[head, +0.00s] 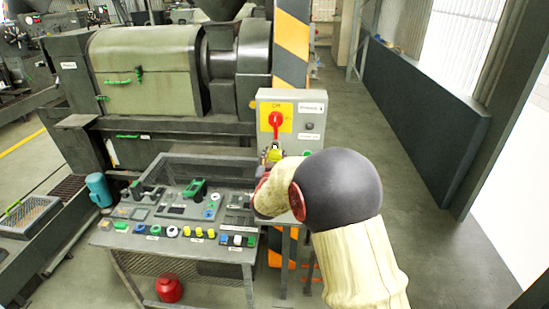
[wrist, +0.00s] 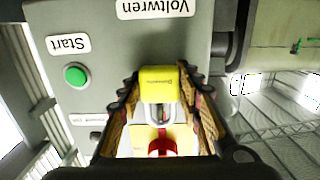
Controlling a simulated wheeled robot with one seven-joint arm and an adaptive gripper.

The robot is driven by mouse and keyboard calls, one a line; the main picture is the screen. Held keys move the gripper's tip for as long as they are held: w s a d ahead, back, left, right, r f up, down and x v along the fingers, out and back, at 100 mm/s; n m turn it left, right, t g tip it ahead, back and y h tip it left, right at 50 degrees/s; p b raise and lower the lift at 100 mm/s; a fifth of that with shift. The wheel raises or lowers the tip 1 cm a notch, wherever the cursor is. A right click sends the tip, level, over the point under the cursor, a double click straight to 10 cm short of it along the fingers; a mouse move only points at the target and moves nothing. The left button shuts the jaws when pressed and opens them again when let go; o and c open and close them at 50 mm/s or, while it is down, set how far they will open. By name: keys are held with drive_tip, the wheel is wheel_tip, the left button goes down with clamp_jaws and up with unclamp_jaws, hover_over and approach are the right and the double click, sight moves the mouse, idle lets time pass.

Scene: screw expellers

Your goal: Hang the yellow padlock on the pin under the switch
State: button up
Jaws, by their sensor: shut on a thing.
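The yellow padlock (wrist: 158,84) is between the two fingers of my gripper (wrist: 157,92) in the wrist view, with its metal shackle pointing toward the red switch (wrist: 162,147). In the head view the padlock (head: 275,155) is a small yellow patch just below the red switch handle (head: 276,122), which sits on a yellow plate. My gripper (head: 271,159) is shut on the padlock, close in front of the grey switch box (head: 313,113). The pin is not clearly visible, and I cannot tell whether the shackle is around it.
A green start button (wrist: 75,75) is on the box beside my gripper. A striped post (head: 291,45) rises behind the box. Floor at the right is clear.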

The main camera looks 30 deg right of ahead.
drive_tip(key=shift+d+f, duration=0.2)
drive_tip(key=shift+f, duration=0.4)
drive_tip(key=o, duration=0.7)
drive_tip(key=shift+s, duration=0.1)
drive_tip(key=o, duration=0.4)
drive_tip(key=shift+w+d+f, duration=0.3)
drive_tip(key=shift+w+f, duration=0.05)
drive_tip(key=shift+f, duration=0.05)
drive_tip(key=o, duration=0.7)
drive_tip(key=shift+w+a+r, duration=0.1)
drive_tip(key=shift+r, duration=0.2)
drive_tip(key=shift+o, duration=0.2)
drive_tip(key=shift+a, duration=0.1)
drive_tip(key=shift+s+a+r, duration=0.15)
drive_tip(key=shift+s+a, duration=0.1)
drive_tip(key=shift+s, duration=0.15)
drive_tip(key=v, duration=0.9)
